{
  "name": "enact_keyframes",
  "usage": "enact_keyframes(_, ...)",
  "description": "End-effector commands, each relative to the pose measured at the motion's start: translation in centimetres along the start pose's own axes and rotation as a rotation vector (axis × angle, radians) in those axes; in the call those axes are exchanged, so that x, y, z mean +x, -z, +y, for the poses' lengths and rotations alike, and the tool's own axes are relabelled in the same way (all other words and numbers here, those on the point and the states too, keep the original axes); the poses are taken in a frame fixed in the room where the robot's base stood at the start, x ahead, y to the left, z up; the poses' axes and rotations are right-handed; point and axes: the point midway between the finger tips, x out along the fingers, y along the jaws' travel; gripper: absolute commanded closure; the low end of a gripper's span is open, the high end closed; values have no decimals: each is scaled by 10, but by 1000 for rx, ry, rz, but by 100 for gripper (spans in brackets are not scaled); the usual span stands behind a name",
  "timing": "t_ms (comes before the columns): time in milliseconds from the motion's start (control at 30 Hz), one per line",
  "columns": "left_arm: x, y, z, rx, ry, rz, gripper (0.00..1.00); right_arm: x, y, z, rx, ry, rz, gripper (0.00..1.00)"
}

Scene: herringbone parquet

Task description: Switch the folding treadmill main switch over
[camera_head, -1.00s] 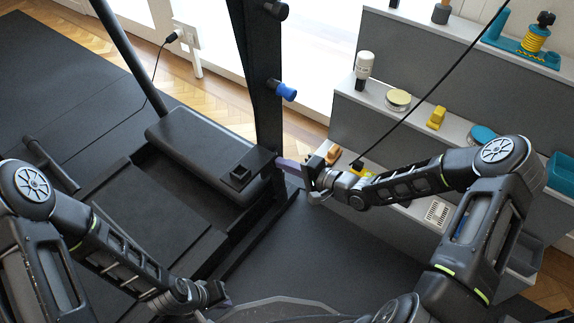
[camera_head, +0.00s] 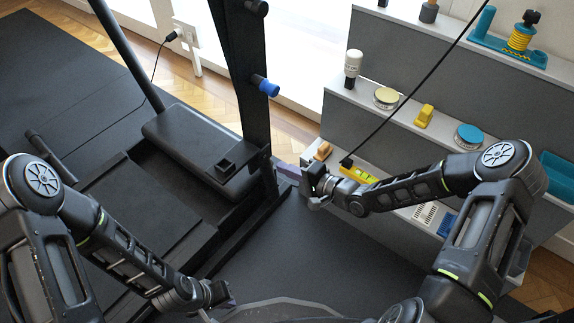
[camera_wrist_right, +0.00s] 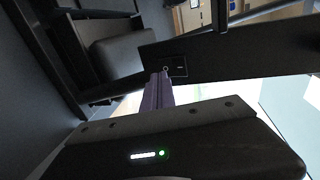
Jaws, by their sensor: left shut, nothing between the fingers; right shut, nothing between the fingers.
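The folding treadmill is dark, with a black motor hood (camera_head: 195,150) and an upright post (camera_head: 238,75) in the head view. In the right wrist view a small black main switch (camera_wrist_right: 178,67) with light marks sits on the treadmill's dark beam (camera_wrist_right: 220,58). My right gripper (camera_head: 284,168) is shut and empty beside the post's lower end. Its purple fingers (camera_wrist_right: 160,76) point at the switch and overlap its left end in the wrist view; I cannot tell whether they touch. My left gripper (camera_head: 222,292) is shut and empty, low over the treadmill side, away from the switch.
A grey stepped shelf (camera_head: 390,125) at right holds a white bottle (camera_head: 352,66), tins, a yellow block (camera_head: 424,115) and a yellow level (camera_head: 358,173) close to my right gripper. A black cable crosses above it. A blue knob (camera_head: 265,86) sticks out of the post.

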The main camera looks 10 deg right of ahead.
Motion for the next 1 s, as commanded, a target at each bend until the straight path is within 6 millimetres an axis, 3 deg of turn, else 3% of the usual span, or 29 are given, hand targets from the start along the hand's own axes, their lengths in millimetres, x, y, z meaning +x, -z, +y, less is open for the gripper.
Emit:
enact_keyframes(500, -26, -2, 8, 2, -1, -10, 100, -82, 1, 19, 0, -2, 2, 100)
enact_keyframes(1000, -26, -2, 9, 2, -1, -12, 100, -89, 1, 22, 0, -1, 1, 100)
